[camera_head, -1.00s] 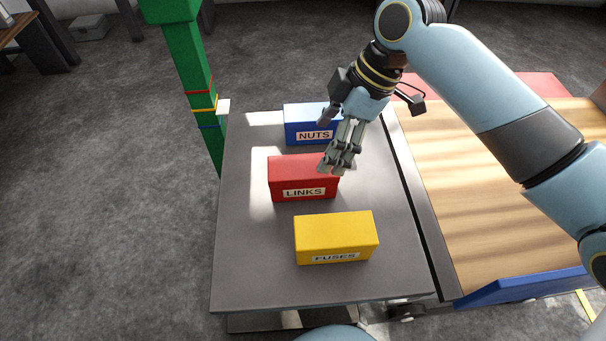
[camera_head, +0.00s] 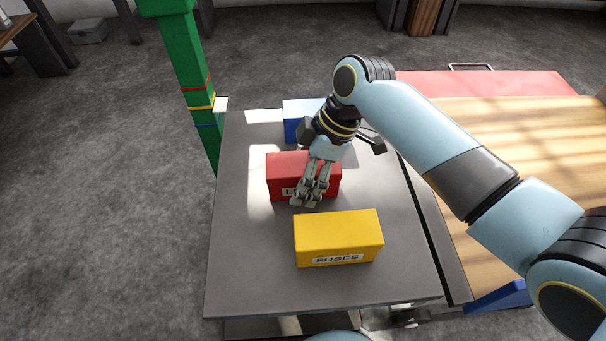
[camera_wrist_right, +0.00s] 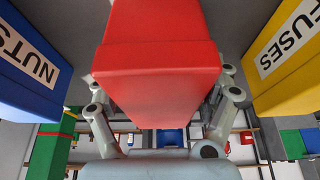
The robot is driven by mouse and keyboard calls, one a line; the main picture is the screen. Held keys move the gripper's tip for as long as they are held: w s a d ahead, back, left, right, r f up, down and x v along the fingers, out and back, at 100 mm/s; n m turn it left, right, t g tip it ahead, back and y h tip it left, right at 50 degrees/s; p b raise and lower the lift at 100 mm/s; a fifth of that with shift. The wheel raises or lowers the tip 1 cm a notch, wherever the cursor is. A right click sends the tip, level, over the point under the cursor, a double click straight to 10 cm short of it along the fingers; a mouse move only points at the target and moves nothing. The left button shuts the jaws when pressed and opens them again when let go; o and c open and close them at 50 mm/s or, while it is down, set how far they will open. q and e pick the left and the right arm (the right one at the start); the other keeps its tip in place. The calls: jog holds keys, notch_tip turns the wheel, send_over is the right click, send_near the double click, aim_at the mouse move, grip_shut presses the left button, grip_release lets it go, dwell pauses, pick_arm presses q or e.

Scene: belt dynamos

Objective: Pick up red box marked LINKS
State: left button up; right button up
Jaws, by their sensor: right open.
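The red box (camera_head: 285,172) stands on the grey table between the blue and yellow boxes. Its LINKS label is mostly hidden behind my right gripper (camera_head: 308,200) in the head view. In the right wrist view the red box (camera_wrist_right: 160,55) fills the top middle. There the open fingers of my right gripper (camera_wrist_right: 160,110) show on either side of the box's near end. I cannot tell whether they touch it. My left gripper is not in view.
The blue box (camera_head: 294,120) is behind the red one, partly hidden by my right arm. The yellow FUSES box (camera_head: 338,232) stands close in front. The grey table (camera_head: 250,265) is bare at front left. A green post (camera_head: 190,70) rises at its left edge.

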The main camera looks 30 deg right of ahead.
jog(key=shift+c, duration=0.2)
grip_shut()
dwell(0.3)
jog(key=shift+r, duration=0.15)
